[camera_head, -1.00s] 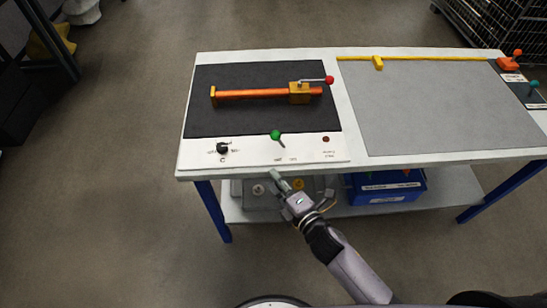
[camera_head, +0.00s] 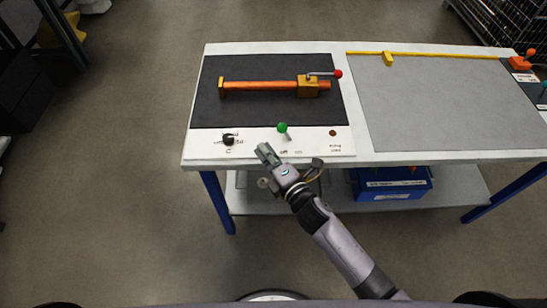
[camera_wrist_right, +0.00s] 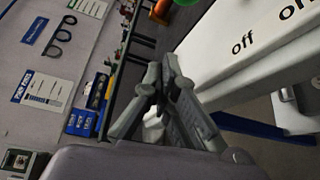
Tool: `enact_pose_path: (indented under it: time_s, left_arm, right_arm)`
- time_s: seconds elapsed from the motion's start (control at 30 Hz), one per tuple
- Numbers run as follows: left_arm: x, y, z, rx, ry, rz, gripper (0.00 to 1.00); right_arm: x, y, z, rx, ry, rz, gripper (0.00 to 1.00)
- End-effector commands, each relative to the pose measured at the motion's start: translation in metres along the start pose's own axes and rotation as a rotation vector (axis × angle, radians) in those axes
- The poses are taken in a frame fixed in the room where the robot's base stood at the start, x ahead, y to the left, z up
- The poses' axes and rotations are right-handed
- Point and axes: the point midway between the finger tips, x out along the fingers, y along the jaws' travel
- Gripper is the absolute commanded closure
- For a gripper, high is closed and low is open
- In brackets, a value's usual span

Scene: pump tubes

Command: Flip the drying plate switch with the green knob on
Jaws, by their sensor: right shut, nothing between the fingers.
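The switch with the green knob (camera_head: 282,127) stands on the white front strip of the drying plate (camera_head: 240,108). Its lever leans left, toward the "off" label, with "on" printed to the right. In the right wrist view, a green bit of what looks like the knob (camera_wrist_right: 185,2) shows at the top edge, with the "off" and "on" labels nearby. My right gripper (camera_head: 264,152) is shut and empty at the front of the panel, below and left of the knob, apart from it. Its fingers also show in the right wrist view (camera_wrist_right: 165,75). My left gripper is not visible.
A black rotary knob (camera_head: 229,140) is left of the switch. An orange tube (camera_head: 260,86) with a red-knobbed clamp (camera_head: 308,86) lies on the dark plate. A blue bin (camera_head: 392,183) is on the shelf below. The grey mat (camera_head: 430,105) at right is mostly clear.

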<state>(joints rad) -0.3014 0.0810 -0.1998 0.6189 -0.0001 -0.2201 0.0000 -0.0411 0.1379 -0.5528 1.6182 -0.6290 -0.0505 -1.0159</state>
Motion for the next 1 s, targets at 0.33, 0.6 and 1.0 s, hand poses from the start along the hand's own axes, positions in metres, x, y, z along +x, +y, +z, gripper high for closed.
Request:
enact_pose_path:
  time_s: [0.33, 0.6, 1.0]
  left_arm:
    - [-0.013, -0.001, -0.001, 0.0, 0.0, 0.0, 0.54]
    - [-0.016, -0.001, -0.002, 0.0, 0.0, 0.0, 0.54]
    - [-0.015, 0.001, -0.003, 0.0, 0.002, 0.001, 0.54]
  right_arm:
    - [0.033, 0.002, 0.024, -0.001, -0.002, -0.003, 1.0]
    - [0.027, 0.0, 0.038, 0.001, -0.001, -0.001, 1.0]
    - [0.026, -0.001, 0.04, 0.008, -0.001, 0.002, 1.0]
